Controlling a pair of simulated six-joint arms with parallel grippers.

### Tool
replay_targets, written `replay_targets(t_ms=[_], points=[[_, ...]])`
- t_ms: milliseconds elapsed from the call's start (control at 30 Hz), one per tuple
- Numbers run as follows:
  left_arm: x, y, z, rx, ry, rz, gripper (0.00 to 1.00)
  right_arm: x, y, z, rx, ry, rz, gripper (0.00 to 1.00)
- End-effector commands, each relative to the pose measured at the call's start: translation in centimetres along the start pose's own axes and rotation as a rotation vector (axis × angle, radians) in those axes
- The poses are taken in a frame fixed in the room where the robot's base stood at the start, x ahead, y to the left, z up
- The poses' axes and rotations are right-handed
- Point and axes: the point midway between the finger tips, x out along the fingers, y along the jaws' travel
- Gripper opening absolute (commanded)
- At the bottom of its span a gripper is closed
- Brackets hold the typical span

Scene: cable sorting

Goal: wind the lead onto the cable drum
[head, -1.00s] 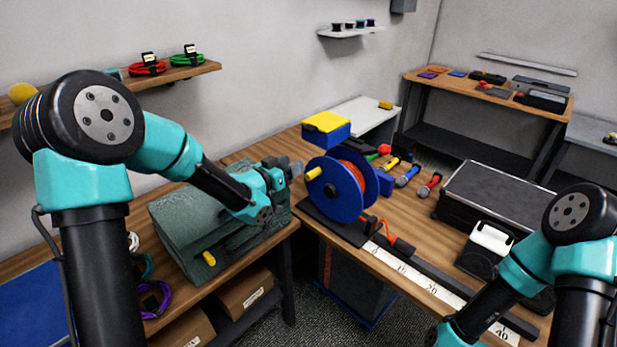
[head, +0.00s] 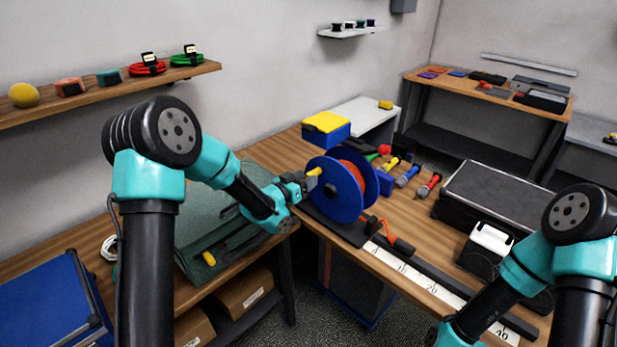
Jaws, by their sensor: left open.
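The cable drum (head: 332,198) has blue flanges and stands upright on a dark base on the wooden bench. Orange lead (head: 354,170) is wound between its flanges. A yellow crank handle (head: 315,172) sticks out from the drum's near face. My left gripper (head: 309,184) is open at the handle; I cannot tell whether its fingers are around it or beside it. My right arm enters at the lower right, its gripper outside the picture.
A ruler strip (head: 417,279) and dark rail lie right of the drum. A black case (head: 498,198) is at the right. A green folded cloth (head: 197,235) lies under my left arm.

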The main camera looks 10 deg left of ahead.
Motion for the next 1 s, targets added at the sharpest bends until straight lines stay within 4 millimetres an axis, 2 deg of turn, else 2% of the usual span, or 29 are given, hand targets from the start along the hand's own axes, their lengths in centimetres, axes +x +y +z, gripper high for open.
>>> replay_targets(t_ms=[200, 500, 1000], points=[[1.8, -0.1, 0.0, -0.001, 0.0, -0.001, 0.53, 0.0, 0.0, 0.0, 0.0, 0.0, 0.0, 0.0], [1.9, 0.0, 0.0, -0.001, 0.0, -0.001, 0.52, 0.0, 0.0, 0.0, 0.0, 0.0, 0.0, 0.0], [1.9, -0.1, 0.0, -0.001, 0.0, -0.001, 0.04, 0.0, 0.0, 0.0, 0.0, 0.0, 0.0, 0.0]])
